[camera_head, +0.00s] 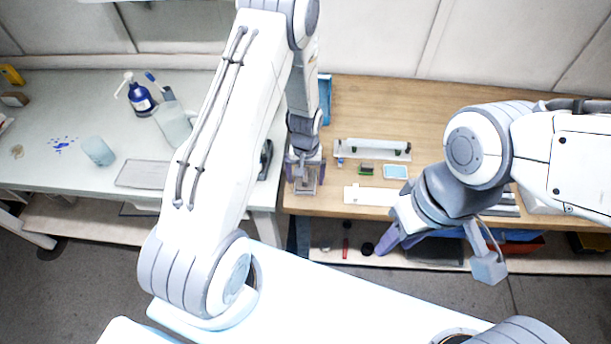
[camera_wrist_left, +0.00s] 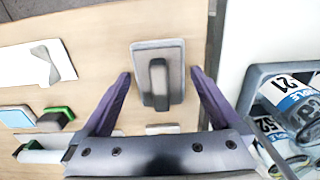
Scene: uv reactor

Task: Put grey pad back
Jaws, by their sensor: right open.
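The grey pad (camera_wrist_left: 173,54), a flat block with a dark upright handle, lies on the wooden table in the left wrist view. It also shows in the head view (camera_head: 305,188) below my left gripper. My left gripper (camera_head: 306,165) points down at it; in the left wrist view its purple fingers (camera_wrist_left: 160,76) are spread, one on each side of the pad, with a gap to the handle. Whether the fingertips are level with the pad is hard to tell. My right gripper (camera_head: 437,255) is open and empty in front of the table's edge.
A white rail holder (camera_head: 372,150), a green-and-black block (camera_head: 367,169), a light-blue pad (camera_head: 396,172) and a white plate (camera_head: 368,195) lie right of the grey pad. A grey crate of labelled bottles (camera_wrist_left: 256,75) stands beside the table edge in the wrist view.

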